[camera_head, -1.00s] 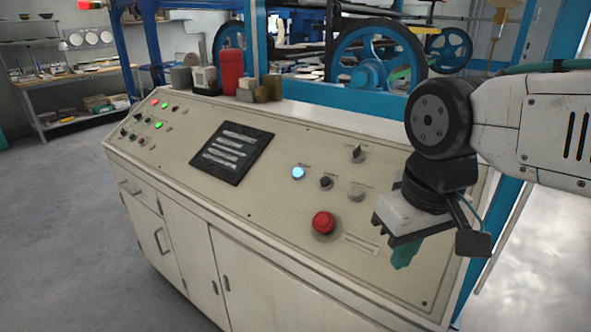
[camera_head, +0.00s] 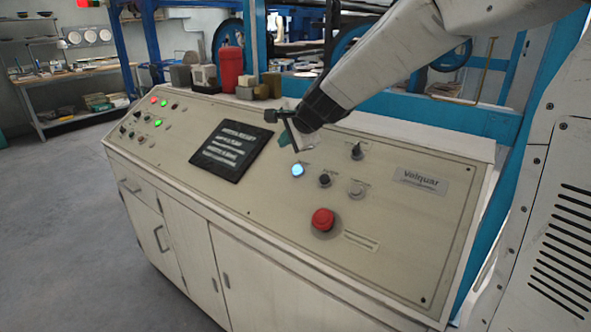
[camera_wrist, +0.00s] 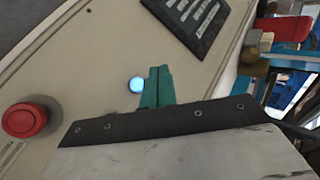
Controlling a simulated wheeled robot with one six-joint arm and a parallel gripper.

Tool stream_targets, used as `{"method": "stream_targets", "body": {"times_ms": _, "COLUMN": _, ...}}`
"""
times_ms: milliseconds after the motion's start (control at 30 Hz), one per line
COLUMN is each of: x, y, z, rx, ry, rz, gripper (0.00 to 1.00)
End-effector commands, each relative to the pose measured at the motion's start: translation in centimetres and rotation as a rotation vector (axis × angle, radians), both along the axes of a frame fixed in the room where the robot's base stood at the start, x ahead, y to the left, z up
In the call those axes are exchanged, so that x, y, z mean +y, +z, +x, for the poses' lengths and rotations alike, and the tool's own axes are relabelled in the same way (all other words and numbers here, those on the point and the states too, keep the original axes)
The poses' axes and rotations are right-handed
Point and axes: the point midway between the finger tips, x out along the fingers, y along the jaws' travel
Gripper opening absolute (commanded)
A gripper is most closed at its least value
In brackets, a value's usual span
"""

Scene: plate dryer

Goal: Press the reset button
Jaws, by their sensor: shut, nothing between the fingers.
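A round blue lit button (camera_head: 297,171) sits on the sloped control panel (camera_head: 270,205); its label is too small to read. It also shows in the wrist view (camera_wrist: 136,85). My gripper (camera_head: 285,138) is above the panel, just beyond the blue button and right of the dark screen. Its green fingers (camera_wrist: 156,84) are together and empty, with the tips close beside the blue button in the wrist view. Whether they touch the panel I cannot tell.
A red mushroom button (camera_head: 323,220) stands nearer the front, with several small knobs (camera_head: 325,180) around. A dark screen (camera_head: 229,150) is left of the gripper.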

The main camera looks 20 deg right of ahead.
Motion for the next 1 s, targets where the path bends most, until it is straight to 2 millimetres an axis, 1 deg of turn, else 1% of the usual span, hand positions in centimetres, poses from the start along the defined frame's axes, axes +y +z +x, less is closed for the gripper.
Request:
{"method": "stream_targets", "body": {"times_ms": 333, "x": -0.1, "y": -0.1, "z": 0.2, "rx": -0.001, "ry": -0.006, "rz": 0.003, "gripper": 0.0}}
{"method": "stream_targets", "body": {"times_ms": 467, "x": -0.3, "y": -0.7, "z": 0.3, "rx": 0.001, "ry": -0.006, "rz": 0.004, "gripper": 0.0}}
{"method": "stream_targets", "body": {"times_ms": 567, "x": -0.8, "y": -1.6, "z": 0.6, "rx": 0.002, "ry": -0.006, "rz": 0.005, "gripper": 0.0}}
{"method": "stream_targets", "body": {"times_ms": 900, "x": -2.8, "y": -5.7, "z": 1.9, "rx": 0.002, "ry": -0.008, "rz": 0.003, "gripper": 0.0}}
{"method": "stream_targets", "body": {"times_ms": 1000, "x": -3.2, "y": -6.5, "z": 2.2, "rx": 0.002, "ry": -0.006, "rz": 0.003, "gripper": 0.0}}
